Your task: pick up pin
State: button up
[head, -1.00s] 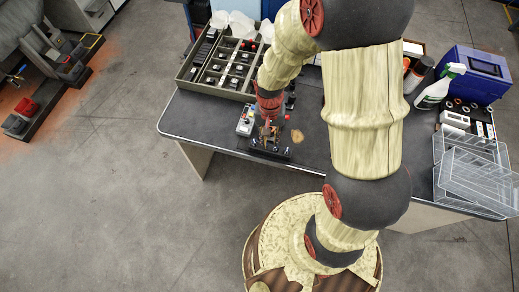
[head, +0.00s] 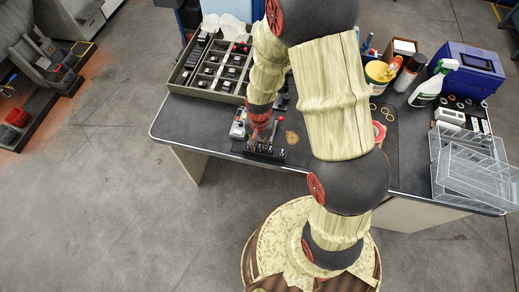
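A small black rack (head: 266,151) stands near the front edge of the dark bench, with several small upright pieces on it. Which of these is the pin is too small to tell. My gripper (head: 256,135) points down at the left part of the rack, at or just above it. Its fingers are tiny and partly hidden by my wrist, so their opening and any contact with a pin cannot be made out.
A compartment tray (head: 207,68) lies behind.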

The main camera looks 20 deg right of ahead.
aim_at(260, 147)
jog(key=c, duration=0.3)
grip_shut()
jog(key=shift+r, duration=0.1)
jog(key=shift+r, duration=0.25)
notch_tip(260, 147, up, 3)
jog(key=shift+s+r+p, duration=0.1)
jog(key=shift+s+p, duration=0.05)
jog(key=shift+p, duration=0.6)
jog(key=s+r+p, duration=0.1)
jog(key=s+r, duration=0.3)
jog(key=s, duration=0.2)
jog(key=s+a+r+p, duration=0.1)
jog(key=s+r+p, duration=0.1)
jog(key=s+r, duration=0.3)
jog(key=shift+s, duration=1.3)
